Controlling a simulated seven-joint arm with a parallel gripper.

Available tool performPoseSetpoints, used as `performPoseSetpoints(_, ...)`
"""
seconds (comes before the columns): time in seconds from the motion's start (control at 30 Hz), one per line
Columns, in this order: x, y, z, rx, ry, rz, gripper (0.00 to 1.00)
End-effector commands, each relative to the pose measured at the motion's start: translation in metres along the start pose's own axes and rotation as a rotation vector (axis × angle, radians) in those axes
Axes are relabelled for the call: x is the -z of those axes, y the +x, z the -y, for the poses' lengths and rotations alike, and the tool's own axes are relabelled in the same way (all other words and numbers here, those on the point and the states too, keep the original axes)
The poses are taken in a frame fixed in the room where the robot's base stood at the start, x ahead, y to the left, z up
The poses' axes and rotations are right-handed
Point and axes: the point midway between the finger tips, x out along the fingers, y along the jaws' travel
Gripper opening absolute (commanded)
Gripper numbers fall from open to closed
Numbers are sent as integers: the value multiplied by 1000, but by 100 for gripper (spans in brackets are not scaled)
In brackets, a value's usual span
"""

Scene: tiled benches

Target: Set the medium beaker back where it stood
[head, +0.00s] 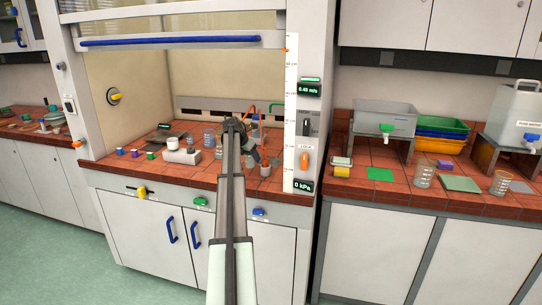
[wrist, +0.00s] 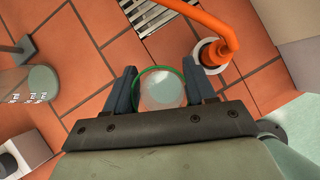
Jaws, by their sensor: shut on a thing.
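My gripper (wrist: 163,92) is shut on a clear round glass vessel with a green rim (wrist: 163,86), seen from above between the two fingers. I take it to be the medium beaker. It looks empty. Red tiles lie below; I cannot tell whether its base touches them. In the head view my gripper (head: 251,152) is inside the fume hood, at the right of its bench, and the held beaker is hard to make out there.
An orange bent pipe with a white round base (wrist: 212,54) stands close by on the right. Another glass vessel with markings (wrist: 32,86) is on the left. A pale grey box (head: 182,156) and small coloured pots are farther left. Bare tiles show between them.

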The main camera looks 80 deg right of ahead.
Motion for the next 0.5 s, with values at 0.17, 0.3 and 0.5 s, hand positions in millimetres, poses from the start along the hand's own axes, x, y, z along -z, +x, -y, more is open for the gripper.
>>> performPoseSetpoints(0.17,-38,23,-2,0,1,0,15)
performPoseSetpoints(0.3,-64,40,-2,1,2,1,15)
performPoseSetpoints(0.5,-94,59,-1,1,1,0,15)
